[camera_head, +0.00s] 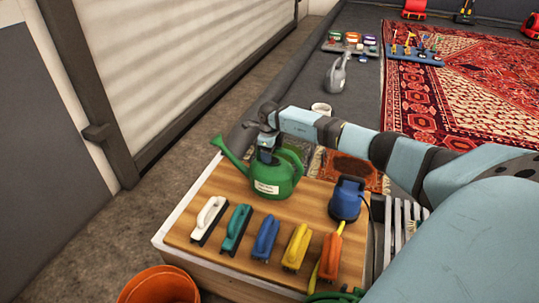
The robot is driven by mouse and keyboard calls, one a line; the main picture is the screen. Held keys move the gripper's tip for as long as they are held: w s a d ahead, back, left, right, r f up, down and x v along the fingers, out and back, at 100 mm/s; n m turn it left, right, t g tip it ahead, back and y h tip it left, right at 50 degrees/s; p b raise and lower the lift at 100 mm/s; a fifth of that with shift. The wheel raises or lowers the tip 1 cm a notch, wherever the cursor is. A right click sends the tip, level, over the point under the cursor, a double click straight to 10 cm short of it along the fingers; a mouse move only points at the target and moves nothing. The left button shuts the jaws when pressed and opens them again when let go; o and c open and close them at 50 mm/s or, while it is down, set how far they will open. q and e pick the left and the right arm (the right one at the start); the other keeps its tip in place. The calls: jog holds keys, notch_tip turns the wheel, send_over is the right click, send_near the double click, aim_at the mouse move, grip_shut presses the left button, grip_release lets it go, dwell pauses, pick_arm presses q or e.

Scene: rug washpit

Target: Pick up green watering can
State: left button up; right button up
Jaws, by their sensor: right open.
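The green watering can (271,184) stands upright on the wooden tabletop (206,236), its spout pointing left and its handle on the right. A white label is on its front. My right gripper (266,157) reaches in from the right and points down at the top of the can. Its jaws are open at the can's top opening. I cannot tell whether the fingers touch the can, as they are small and partly hidden. My left gripper is not in view.
A row of brushes (265,237) in several colours lies in front of the can. A blue pump (346,198) with a cable stands to its right. An orange bucket (160,286) is at the lower left.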

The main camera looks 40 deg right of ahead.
grip_shut()
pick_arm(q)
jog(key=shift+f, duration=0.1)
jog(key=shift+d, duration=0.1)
pick_arm(e)
jog(key=shift+w+r, duration=0.1)
jog(key=shift+r, duration=0.1)
jog(key=shift+r+p, duration=0.4)
jog(key=shift+r, duration=0.25)
notch_tip(320, 180, up, 9)
jog(key=p, duration=0.3)
jog(key=shift+f+p, duration=0.2)
jog(key=shift+p, duration=0.1)
pick_arm(q)
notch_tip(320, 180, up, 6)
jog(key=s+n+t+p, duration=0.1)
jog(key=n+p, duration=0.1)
jog(key=p, duration=0.1)
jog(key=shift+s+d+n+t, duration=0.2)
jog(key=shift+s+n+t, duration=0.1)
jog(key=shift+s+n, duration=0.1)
pick_arm(e)
notch_tip(320, 180, up, 10)
jog(key=shift+f, duration=0.1)
